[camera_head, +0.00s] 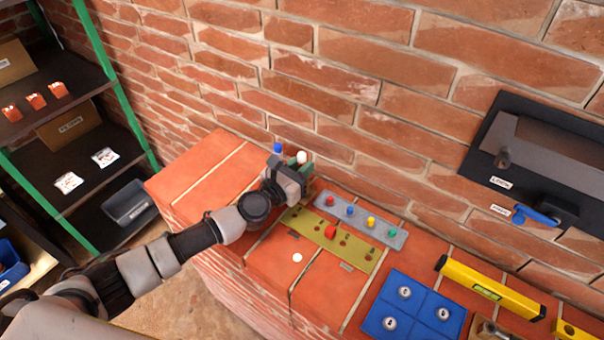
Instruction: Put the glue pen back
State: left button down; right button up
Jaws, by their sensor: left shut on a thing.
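My left gripper (294,173) is over the brick ledge, at the far left end of the grey strip. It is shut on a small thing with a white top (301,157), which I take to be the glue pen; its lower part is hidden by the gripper. A blue top (277,148) shows just left of it. The grey strip (382,229) carries red, blue, yellow and green tops. In front of it lies an olive plate (308,225) with several dark holes and one red piece (330,232). My right gripper is not in view.
A blue panel (415,306) with several round metal fittings and a yellow spirit level (489,288) lie to the right on the brick ledge. A black unit with a blue handle (537,215) is on the wall. Shelving (75,139) stands at left.

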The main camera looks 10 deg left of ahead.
pick_arm(q)
jog(key=shift+f, duration=0.2)
jog(key=shift+f, duration=0.2)
jog(key=c, duration=1)
grip_release()
jog(key=shift+r, duration=0.1)
jog(key=shift+r, duration=0.3)
jog(key=v, duration=0.7)
jog(key=b+v, duration=0.1)
jog(key=v, duration=0.3)
jog(key=shift+d+f, duration=0.1)
jog(key=shift+f, duration=0.2)
jog(key=shift+s+a+r, duration=0.15)
jog(key=shift+s+a, duration=0.1)
jog(key=shift+s, duration=0.25)
